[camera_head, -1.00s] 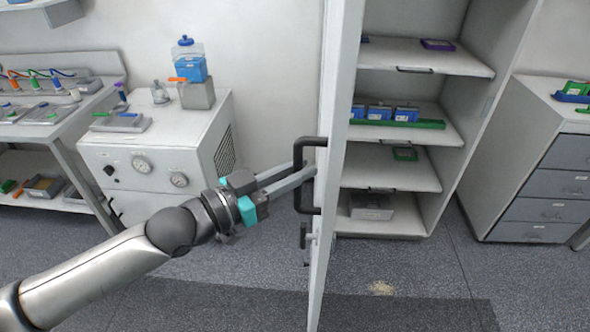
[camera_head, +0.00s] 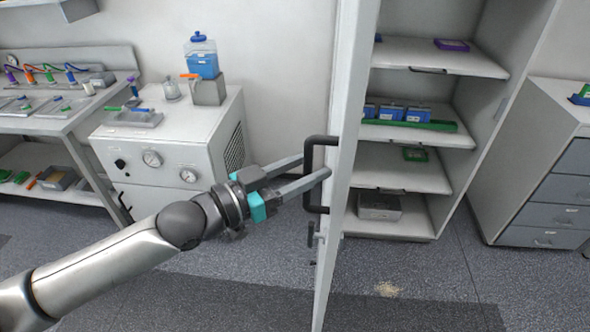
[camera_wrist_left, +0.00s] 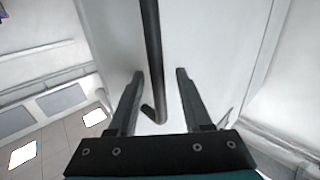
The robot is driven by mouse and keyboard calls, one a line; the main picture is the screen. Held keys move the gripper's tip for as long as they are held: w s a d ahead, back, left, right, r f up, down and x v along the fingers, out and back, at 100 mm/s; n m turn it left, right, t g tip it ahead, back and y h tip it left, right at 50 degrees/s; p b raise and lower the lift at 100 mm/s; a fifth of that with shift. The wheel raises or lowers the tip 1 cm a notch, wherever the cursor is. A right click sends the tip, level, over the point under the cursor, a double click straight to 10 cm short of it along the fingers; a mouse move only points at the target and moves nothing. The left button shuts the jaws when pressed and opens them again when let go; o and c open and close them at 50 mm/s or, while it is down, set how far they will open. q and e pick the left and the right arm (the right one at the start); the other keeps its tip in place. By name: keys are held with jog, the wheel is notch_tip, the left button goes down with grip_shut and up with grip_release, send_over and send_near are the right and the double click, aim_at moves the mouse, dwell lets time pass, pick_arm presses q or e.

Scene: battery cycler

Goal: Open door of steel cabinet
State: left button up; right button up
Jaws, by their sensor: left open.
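The steel cabinet (camera_head: 455,188) stands at the right of the head view with its shelves exposed. Its door (camera_head: 345,130) stands wide open, seen nearly edge-on, with a black bar handle (camera_head: 308,178) on its left face. My left gripper (camera_head: 315,166) is open at the handle, fingers pointing right toward the door. In the left wrist view, the handle (camera_wrist_left: 152,60) runs between the two spread fingers (camera_wrist_left: 160,74), apparently without being clamped. Whether a finger touches it, I cannot tell. My right gripper is not in view.
Blue boxes (camera_head: 400,112) and a green strip sit on a cabinet shelf. A white machine with dials (camera_head: 165,150) stands left, behind my arm, carrying a blue-capped bottle (camera_head: 201,58). A drawer unit (camera_head: 550,190) stands right. Floor before the cabinet is clear but for a pale patch (camera_head: 387,290).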

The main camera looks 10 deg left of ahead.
pick_arm(q)
jog(key=p+v, duration=0.2)
jog(key=v, duration=1.3)
dwell(0.6)
jog(key=shift+s, duration=0.1)
jog(key=shift+a, duration=0.1)
